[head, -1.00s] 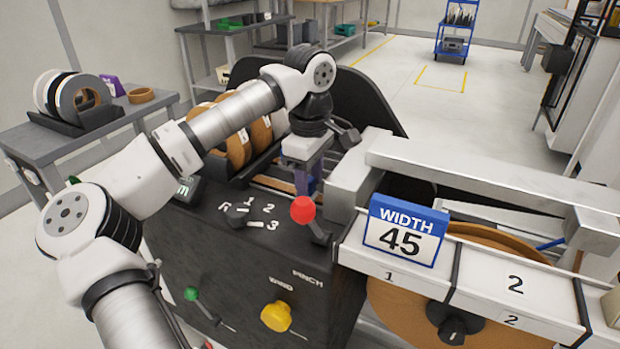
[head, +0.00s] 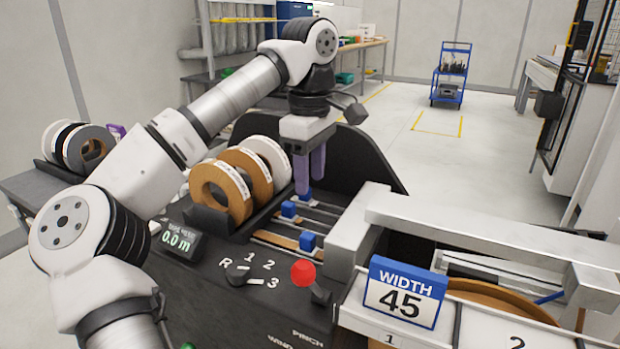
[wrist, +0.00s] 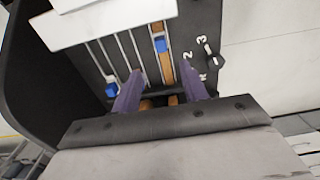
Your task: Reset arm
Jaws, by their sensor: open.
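My arm reaches over the black banding machine (head: 285,292) from the left. My gripper (head: 310,180) points down above the machine's slotted lanes, near the back panel. Its two purple fingers are apart with nothing between them in the head view. In the wrist view my gripper (wrist: 160,95) also shows spread fingers above the lanes. Blue sliders sit in the lanes: one (head: 308,241) nearer the front and another (head: 288,209) farther back. In the wrist view, a blue slider (wrist: 160,44) lies beyond the fingers and another (wrist: 111,90) lies to their left.
Edge-band rolls (head: 222,190) stand left of the lanes. A red knob (head: 303,273), a selector dial (head: 238,275) and a "WIDTH 45" sign (head: 404,292) are in front and right. A metal beam (head: 480,222) runs right. Open floor lies behind, with a blue cart (head: 451,75).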

